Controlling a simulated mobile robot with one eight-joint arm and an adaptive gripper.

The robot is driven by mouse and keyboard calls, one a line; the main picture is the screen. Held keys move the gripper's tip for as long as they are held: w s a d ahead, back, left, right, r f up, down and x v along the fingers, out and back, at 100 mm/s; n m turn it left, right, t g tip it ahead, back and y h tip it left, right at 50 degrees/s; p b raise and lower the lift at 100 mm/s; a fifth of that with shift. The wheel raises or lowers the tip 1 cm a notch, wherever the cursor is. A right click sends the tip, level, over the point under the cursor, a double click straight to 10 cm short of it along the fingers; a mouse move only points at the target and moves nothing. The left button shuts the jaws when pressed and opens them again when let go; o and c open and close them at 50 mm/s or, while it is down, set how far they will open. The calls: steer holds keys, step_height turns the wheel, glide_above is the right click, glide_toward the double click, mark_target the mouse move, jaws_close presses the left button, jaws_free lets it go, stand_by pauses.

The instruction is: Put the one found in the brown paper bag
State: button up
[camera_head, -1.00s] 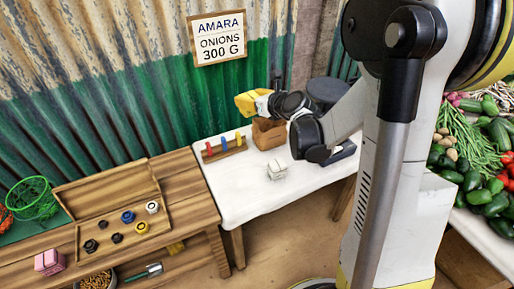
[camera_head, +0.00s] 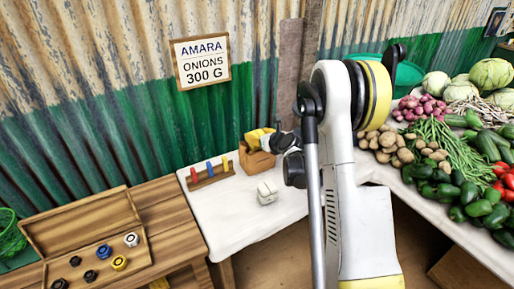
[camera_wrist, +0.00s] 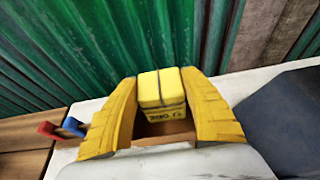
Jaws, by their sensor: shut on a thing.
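My gripper (camera_wrist: 160,92) is shut on a yellow block (camera_wrist: 161,88) with a grey band and a printed label that seems to read 200 G. In the head view my gripper (camera_head: 256,137) shows as yellow fingers just over the brown paper bag (camera_head: 257,162). The bag stands upright and open on the white table, against the far side. In the wrist view the bag (camera_wrist: 165,128) shows below the block, between my fingers. I cannot tell whether the block's lower end is inside the bag's mouth. The block is hidden in the head view.
A pale banded block (camera_head: 267,191) stands on the white table (camera_head: 225,215) in front of the bag. A wooden rack (camera_head: 211,177) with red, blue and yellow pieces is left of it. Vegetables fill the right stall.

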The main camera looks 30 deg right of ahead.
steer(key=shift+f+b, duration=0.6)
steer(key=shift+f, duration=0.95)
steer(key=shift+f, duration=0.55)
steer(key=o, duration=1.3)
steer(key=shift+s, duration=0.1)
